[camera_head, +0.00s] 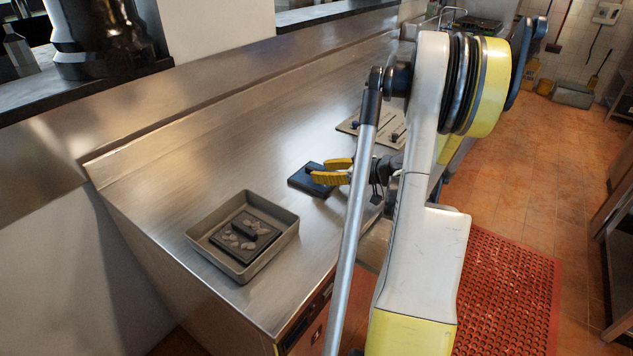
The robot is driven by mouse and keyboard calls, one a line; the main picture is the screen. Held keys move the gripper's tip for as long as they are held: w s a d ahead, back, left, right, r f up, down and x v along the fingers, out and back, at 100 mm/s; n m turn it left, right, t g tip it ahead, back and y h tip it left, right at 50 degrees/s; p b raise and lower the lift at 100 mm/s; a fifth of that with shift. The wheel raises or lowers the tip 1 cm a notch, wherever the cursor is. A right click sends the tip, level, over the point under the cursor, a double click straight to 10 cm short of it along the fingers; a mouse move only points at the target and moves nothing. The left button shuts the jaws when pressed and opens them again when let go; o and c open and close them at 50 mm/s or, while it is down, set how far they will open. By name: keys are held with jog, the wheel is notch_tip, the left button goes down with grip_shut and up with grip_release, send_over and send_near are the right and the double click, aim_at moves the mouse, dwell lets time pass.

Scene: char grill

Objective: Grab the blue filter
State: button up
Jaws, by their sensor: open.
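The blue filter (300,182) is a dark blue flat block with a raised handle. It lies on the steel counter near the middle of the view. My gripper (320,170) has yellow fingers and reaches in from the right, over the right part of the filter. The fingers are apart, at or just above the raised handle. The fingers hide part of the filter, so I cannot tell whether they touch it.
A grey tray (197,239) at the counter's front left holds a dark block with a handle and pale bits. A beige board (348,125) with small dark-handled items lies behind the filter. The steel counter (215,150) is clear left of the filter.

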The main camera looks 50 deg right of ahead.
aim_at(302, 179)
jog(key=x, duration=0.3)
jog(key=shift+s+b, duration=0.1)
jog(key=shift+b, duration=0.2)
jog(key=shift+r, duration=0.1)
grip_shut()
jog(key=shift+s, duration=0.1)
